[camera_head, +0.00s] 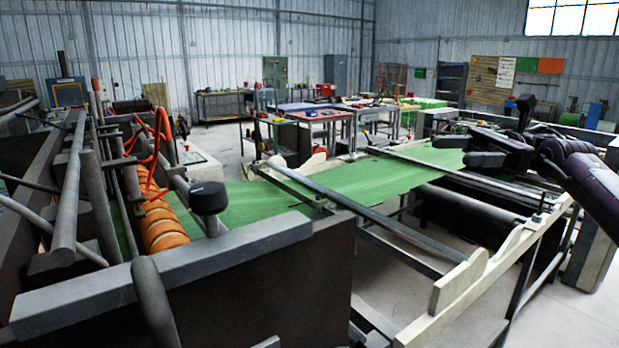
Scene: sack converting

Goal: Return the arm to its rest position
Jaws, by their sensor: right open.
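My right arm comes in from the right edge, dark and jointed. My right gripper (468,150) is open, with its fingers pointing left above the far right part of the green sack material (375,183). I see nothing between the fingers. Whether the fingers touch the green material cannot be told from this angle. The green material runs as a flat web across the machine frame (480,275), from the rollers at left toward the right. My left gripper is not in view.
A heavy dark machine side with a grey top edge (165,275) fills the near left. Orange rollers (160,225) and a red hose (160,140) are behind it. A pale notched rail (490,270) runs below my right arm. Open floor (570,325) shows at the lower right.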

